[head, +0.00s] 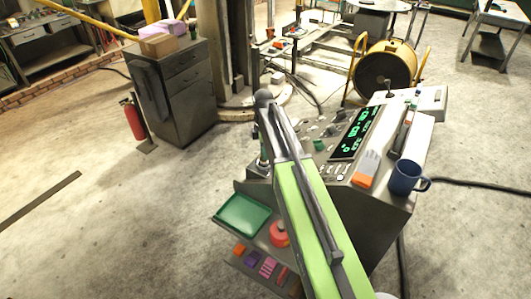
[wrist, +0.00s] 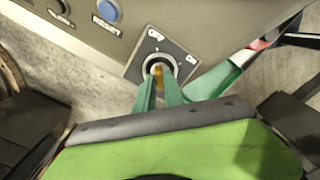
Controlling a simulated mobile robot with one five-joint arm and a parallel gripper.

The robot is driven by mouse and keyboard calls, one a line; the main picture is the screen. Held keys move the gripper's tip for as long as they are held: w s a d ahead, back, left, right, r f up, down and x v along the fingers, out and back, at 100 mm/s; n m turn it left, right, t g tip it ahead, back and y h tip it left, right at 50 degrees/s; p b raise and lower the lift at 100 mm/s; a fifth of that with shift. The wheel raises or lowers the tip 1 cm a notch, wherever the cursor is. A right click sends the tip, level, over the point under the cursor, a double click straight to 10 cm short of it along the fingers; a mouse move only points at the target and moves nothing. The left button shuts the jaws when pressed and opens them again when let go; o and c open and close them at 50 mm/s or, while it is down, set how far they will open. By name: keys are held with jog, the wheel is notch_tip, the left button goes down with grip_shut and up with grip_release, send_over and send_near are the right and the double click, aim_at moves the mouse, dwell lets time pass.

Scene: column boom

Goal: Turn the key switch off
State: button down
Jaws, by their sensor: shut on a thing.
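In the wrist view, the key switch (wrist: 178,48) is a dark square plate with a round dark ring, set in the grey panel face. It has a label at its upper left that looks like "Off" and one at its right that looks like "On". A brass-coloured key (wrist: 158,69) shows in the ring, between the green fingertips of my gripper (wrist: 158,80). The gripper is shut on the key, and the fingers hide most of it. The key's exact angle is hard to tell. In the head view, my arm hides the switch.
A blue RESET button (wrist: 107,12) sits left of the switch. The console (head: 318,130) has a lit green display (head: 358,132) and a blue mug (head: 405,178) on top. A green tray (head: 241,215) and a red roll (head: 278,234) lie on shelves below.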

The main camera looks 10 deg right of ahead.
jog(key=shift+s+a, duration=0.15)
jog(key=shift+a, duration=0.05)
jog(key=c, duration=1.5)
grip_release()
jog(key=shift+o, duration=0.2)
jog(key=shift+d, duration=0.1)
notch_tip(320, 180, up, 19)
jog(key=p, duration=1.9)
